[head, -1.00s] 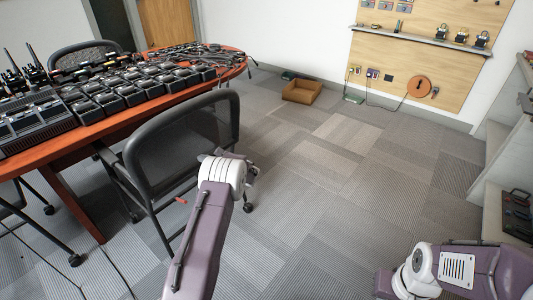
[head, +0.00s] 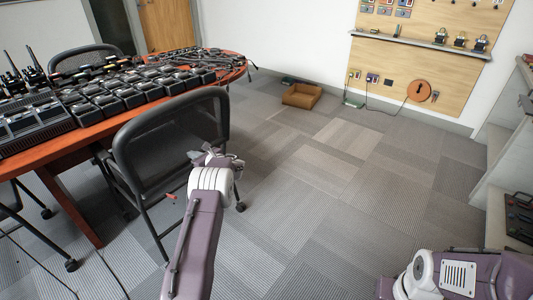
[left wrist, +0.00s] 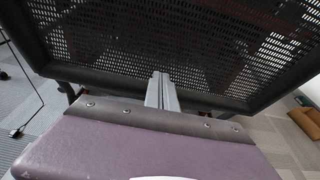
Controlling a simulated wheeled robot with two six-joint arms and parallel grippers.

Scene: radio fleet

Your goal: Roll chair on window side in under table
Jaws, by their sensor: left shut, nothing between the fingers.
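A black mesh-backed rolling chair (head: 165,150) stands at the near side of the red-brown table (head: 48,150), its backrest toward me and its front part by the table edge. The backrest's mesh fills the top of the left wrist view (left wrist: 190,45). My left gripper (head: 216,159) is at the chair's backrest, near its lower right part. In the left wrist view its fingers (left wrist: 162,92) are together and empty, pointing at the lower frame of the backrest; they look in contact or very close. My right arm shows at lower right, but its gripper is not visible.
The table carries rows of radios and chargers (head: 125,90). Another black chair (head: 85,56) stands on the far side. A brown open box (head: 301,95) lies on the floor by the wall. A shelf unit (head: 505,165) is at right. The carpet between is clear.

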